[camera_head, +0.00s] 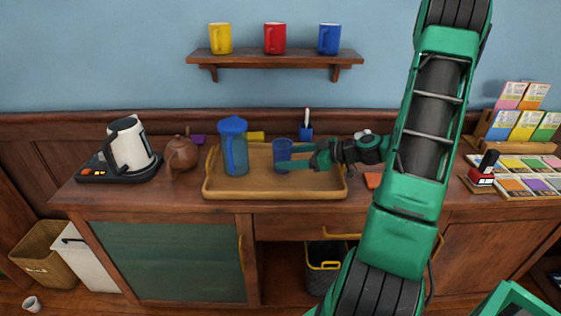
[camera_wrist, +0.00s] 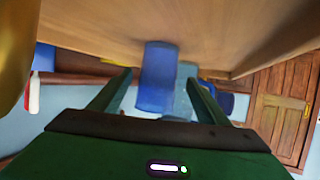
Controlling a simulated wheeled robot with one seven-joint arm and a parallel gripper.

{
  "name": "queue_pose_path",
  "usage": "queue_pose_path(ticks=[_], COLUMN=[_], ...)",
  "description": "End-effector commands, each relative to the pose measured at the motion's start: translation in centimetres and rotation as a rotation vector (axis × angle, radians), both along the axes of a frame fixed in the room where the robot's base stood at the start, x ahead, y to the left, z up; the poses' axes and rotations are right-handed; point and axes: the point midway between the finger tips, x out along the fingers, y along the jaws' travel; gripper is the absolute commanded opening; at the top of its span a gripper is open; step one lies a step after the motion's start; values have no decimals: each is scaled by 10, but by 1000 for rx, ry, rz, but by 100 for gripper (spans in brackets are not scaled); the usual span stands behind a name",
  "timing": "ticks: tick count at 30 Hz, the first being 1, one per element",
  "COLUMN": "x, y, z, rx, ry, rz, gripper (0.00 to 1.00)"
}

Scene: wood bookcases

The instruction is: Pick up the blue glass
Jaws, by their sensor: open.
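The blue glass (camera_head: 282,152) stands upright on the wooden tray (camera_head: 260,195), right of a taller blue lidded pitcher (camera_head: 234,152). My gripper (camera_head: 296,157) reaches in from the right, low over the tray, with its fingers at the glass. In the wrist view the picture is turned over, and the blue glass (camera_wrist: 157,78) appears between the two spread green fingers. My gripper is open. I cannot tell whether either finger touches the glass. A pale blue see-through shape shows behind the glass in the wrist view.
A kettle (camera_head: 128,146) on its base and a brown teapot (camera_head: 182,154) stand left of the tray. A blue pen cup (camera_head: 306,133) is behind it. Yellow, red and blue mugs sit on the wall shelf (camera_head: 274,58). Colour cards and a stamp are at the right.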

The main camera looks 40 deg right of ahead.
Motion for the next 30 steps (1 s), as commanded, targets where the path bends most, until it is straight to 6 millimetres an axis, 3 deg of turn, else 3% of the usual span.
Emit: queue_pose_path(ticks=[21,30], x=[60,64], y=[29,31], z=[-33,-34], rx=[0,0], ry=[2,2], rz=[-4,-6], gripper=[70,70])
